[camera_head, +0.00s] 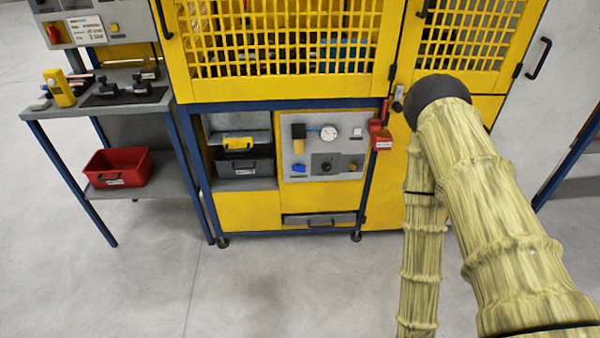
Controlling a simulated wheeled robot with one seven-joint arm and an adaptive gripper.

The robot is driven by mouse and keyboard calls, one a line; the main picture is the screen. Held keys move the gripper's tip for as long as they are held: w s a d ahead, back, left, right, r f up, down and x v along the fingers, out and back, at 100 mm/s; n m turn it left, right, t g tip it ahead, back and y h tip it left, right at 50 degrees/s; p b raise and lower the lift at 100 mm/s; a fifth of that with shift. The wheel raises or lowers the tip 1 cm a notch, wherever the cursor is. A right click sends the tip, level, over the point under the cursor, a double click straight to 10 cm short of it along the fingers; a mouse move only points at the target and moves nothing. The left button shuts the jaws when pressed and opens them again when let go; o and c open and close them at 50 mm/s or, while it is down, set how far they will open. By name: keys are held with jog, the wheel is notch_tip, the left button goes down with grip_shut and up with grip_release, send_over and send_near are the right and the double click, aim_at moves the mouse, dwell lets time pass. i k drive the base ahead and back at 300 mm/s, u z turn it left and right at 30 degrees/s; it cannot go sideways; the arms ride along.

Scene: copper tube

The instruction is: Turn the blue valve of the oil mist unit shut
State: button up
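The oil mist unit (350,170) is a grey panel low in the yellow machine's front, in the middle of the head view. It carries a black-topped filter with an amber bowl (300,146), a round white gauge (328,133) and a dark knob (326,167). A small blue part (313,130) sits between filter and gauge. Another small blue part (299,168) is below the bowl. Both are too small to tell which is the valve or how it is turned. My sleeved arm is at the right; my gripper is out of view.
A red holder (379,136) hangs on the post right of the panel. A grey side table (100,103) with a red bin (118,167) stands left. The floor in front is clear.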

aim_at(298, 168)
jog(key=k, duration=1.15)
jog(key=u, duration=1.05)
jog(key=i, duration=1.4)
jog(key=z, duration=0.55)
jog(key=i, duration=0.45)
jog(key=z, duration=0.45)
